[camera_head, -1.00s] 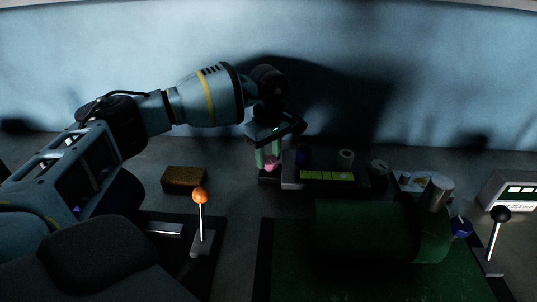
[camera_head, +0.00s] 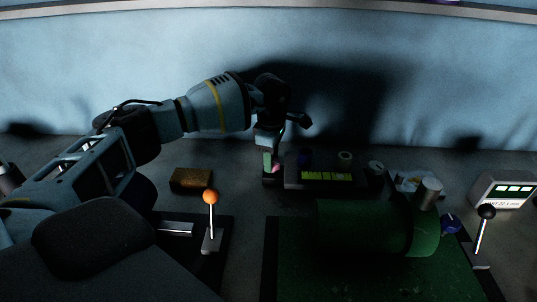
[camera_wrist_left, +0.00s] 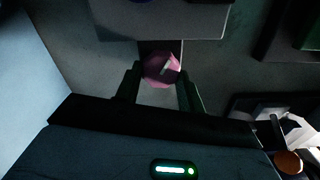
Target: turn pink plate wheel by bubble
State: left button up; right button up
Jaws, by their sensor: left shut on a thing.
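The pink plate wheel (camera_head: 277,168) shows small beside my left gripper (camera_head: 270,160) in the head view, mostly covered by the fingers. In the left wrist view the pink wheel (camera_wrist_left: 158,68) is faceted with a pale mark and sits between the two dark green fingers. My left gripper is shut on it. The dark plate (camera_head: 292,184) is just right of the gripper and carries a yellow-green bubble vial (camera_head: 326,176) with dark marks. The bubble itself is too small to make out. My right gripper is not in view.
A large green cylinder (camera_head: 360,228) lies in front of the plate on a green base. An orange-ball lever (camera_head: 211,197) and a brown block (camera_head: 191,180) stand to the left. A black-ball lever (camera_head: 487,211) and a display box (camera_head: 503,190) stand to the right.

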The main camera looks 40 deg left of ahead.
pick_arm(q)
jog(key=n, duration=0.1)
jog(key=n+p, duration=0.1)
jog(key=shift+r+n, duration=0.25)
jog(key=shift+n, duration=0.15)
jog(key=n+p, duration=0.1)
jog(key=n, duration=0.2)
jog(key=shift+s+d+n, duration=0.1)
jog(key=shift+n, duration=0.2)
jog(key=shift+n+p, duration=0.45)
jog(key=shift+n, duration=0.45)
jog(key=shift+f+n, duration=0.2)
jog(key=shift+n, duration=1.7)
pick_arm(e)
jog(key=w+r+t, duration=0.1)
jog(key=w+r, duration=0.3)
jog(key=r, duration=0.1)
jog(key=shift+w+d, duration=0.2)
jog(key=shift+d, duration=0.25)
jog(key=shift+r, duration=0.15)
pick_arm(q)
jog(key=o, duration=0.7)
jog(key=shift+r, duration=3.9)
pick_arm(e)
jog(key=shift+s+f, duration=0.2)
